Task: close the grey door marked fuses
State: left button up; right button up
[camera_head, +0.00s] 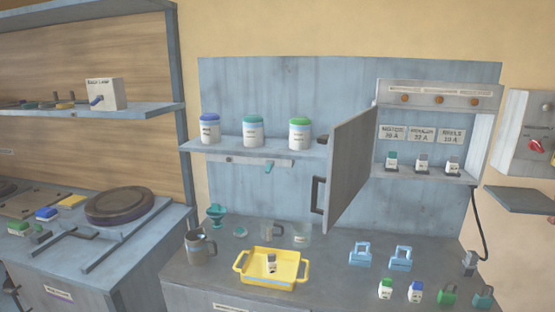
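The grey door (350,165) belongs to the grey wall cabinet (482,130) at the right of the back panel. It stands wide open, swung out toward me from the cabinet's left side. A dark upright handle (316,195) is near its free edge, at the left. No fuses marking is readable on the face I see. Inside the cabinet, several small fuse-like plugs (422,165) stand in a row under white labels. Neither of my grippers is in view.
A shelf (245,149) with several jars ends close to the door's left. Below stand a yellow tray (268,280), a dark mug (200,248), blue padlock-like pieces (400,258) and small green and blue pieces (448,295). A black cable (480,225) hangs at the cabinet's right.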

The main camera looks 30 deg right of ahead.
aim_at(352, 140)
jog(key=u, duration=0.4)
jog(key=i, duration=1.25)
jog(key=z, duration=2.8)
